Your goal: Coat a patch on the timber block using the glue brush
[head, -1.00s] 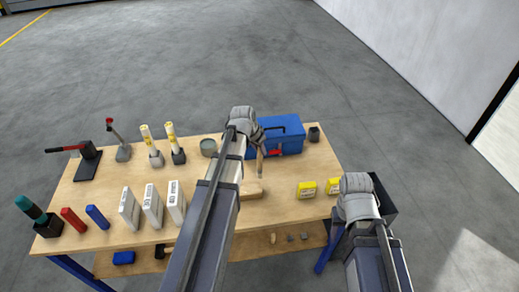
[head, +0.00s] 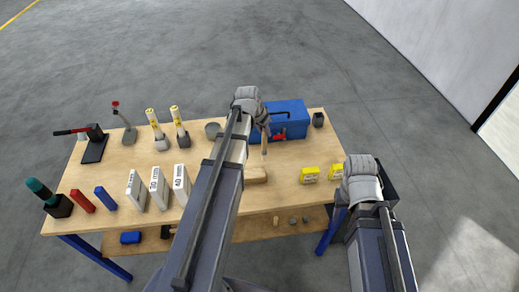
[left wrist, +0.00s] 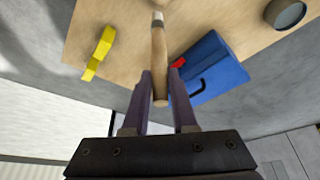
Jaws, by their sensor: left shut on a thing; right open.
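My left gripper (head: 262,122) is shut on the glue brush (head: 264,143), which has a wooden handle. In the left wrist view the brush (left wrist: 159,60) runs up between the fingers, with its grey band and pale tip at the top edge. The timber block (head: 257,175) lies on the workbench, nearer to me than the brush; my left forearm partly hides it. In the head view the brush shows apart from the block. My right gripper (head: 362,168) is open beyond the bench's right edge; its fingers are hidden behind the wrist.
A blue toolbox (head: 285,118) stands behind the brush. A grey pot (head: 212,130) stands left of it. White boxes (head: 158,187) and several tools fill the bench's left side.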

